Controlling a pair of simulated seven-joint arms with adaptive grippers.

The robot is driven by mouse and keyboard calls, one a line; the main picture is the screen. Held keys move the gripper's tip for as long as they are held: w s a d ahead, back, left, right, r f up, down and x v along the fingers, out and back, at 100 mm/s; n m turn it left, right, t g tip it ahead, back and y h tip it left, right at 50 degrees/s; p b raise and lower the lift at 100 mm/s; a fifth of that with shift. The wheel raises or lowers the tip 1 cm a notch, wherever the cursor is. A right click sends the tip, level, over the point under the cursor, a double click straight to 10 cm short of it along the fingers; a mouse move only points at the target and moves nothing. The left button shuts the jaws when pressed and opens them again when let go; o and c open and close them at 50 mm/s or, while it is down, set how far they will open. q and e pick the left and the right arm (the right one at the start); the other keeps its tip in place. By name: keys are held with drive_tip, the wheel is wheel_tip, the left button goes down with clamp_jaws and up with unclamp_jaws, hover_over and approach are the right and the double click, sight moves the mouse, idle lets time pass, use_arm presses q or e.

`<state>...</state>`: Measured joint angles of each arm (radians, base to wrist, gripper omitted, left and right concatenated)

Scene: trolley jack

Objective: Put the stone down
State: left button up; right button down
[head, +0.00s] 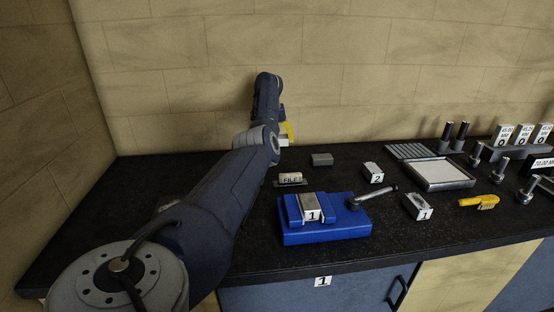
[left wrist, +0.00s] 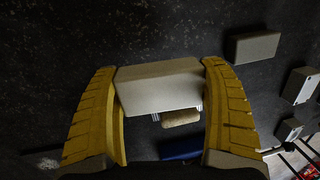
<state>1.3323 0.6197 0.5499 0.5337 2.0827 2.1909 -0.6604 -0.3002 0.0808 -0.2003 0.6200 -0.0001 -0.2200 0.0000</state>
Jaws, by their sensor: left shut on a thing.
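My left gripper (left wrist: 160,88) is shut on a pale beige block, the stone (left wrist: 158,82), with one yellow finger at each end. In the head view the left gripper (head: 286,134) is over the back of the black bench near the wall. The stone (head: 284,142) shows there as a small pale piece, mostly hidden by the gripper. It looks raised above the bench top, though the exact gap is hard to tell. My right gripper is in neither view.
A grey block (head: 321,160) lies right of the gripper. A piece marked FILE (head: 290,179) and a blue vise (head: 325,230) holding a block marked 1 are in front. Other marked blocks, a tray (head: 440,175), a yellow brush (head: 479,202) and several metal pieces stand to the right.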

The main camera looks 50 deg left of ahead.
use_arm(q)
drive_tip(key=shift+f, duration=4.3)
drive_tip(key=shift+d+f, duration=0.1)
drive_tip(key=shift+f, duration=0.5)
drive_tip(key=o, duration=1.3)
drive_tip(key=shift+f, duration=0.15)
drive_tip(key=shift+s, duration=0.1)
drive_tip(key=shift+r, duration=0.6)
drive_tip(key=s+r, duration=0.1)
drive_tip(key=r, duration=1)
drive_tip(key=s+r, duration=0.1)
drive_tip(key=r, duration=0.5)
drive_tip(key=shift+s+a, duration=0.3)
drive_tip(key=shift+s, duration=0.05)
